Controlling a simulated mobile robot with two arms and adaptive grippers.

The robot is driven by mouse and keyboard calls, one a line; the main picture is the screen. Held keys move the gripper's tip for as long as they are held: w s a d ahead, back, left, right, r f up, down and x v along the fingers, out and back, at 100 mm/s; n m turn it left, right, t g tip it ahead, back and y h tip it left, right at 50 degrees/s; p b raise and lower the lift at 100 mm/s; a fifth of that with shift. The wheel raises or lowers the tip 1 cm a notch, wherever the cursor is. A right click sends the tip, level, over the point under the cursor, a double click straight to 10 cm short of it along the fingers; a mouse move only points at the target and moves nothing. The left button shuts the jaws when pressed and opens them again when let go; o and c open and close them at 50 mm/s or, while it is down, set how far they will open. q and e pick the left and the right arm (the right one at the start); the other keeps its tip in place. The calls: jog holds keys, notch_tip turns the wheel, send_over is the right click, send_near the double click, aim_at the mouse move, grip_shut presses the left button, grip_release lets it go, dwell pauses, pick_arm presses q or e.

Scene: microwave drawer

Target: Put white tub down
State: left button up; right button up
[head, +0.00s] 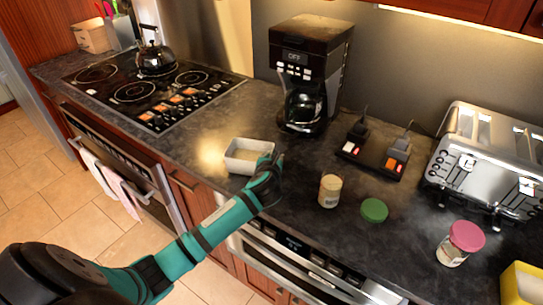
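The white tub (243,160) is a small, open, rectangular container near the front edge of the dark countertop, left of the coffee maker. It looks upright and level; I cannot tell whether it rests on the counter or is held just above it. My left gripper (272,163) is at the tub's right end, its dark fingers overlapping the rim there. The fingers are small and dark against the counter, so their opening is unclear. My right gripper is not in view.
A coffee maker (308,75) stands behind. A cooktop with a kettle (155,58) is at left. To the right are a jar (330,190), a green lid (374,210), a black switch device (374,153), a toaster (487,165) and a pink-lidded jar (460,243). Counter around the tub is clear.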

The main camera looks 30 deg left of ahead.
pick_arm(q)
jog(key=o, duration=0.5)
jog(key=shift+s, duration=0.1)
jog(key=v, duration=1.2)
jog(key=shift+r+b, duration=0.1)
jog(key=shift+b, duration=0.2)
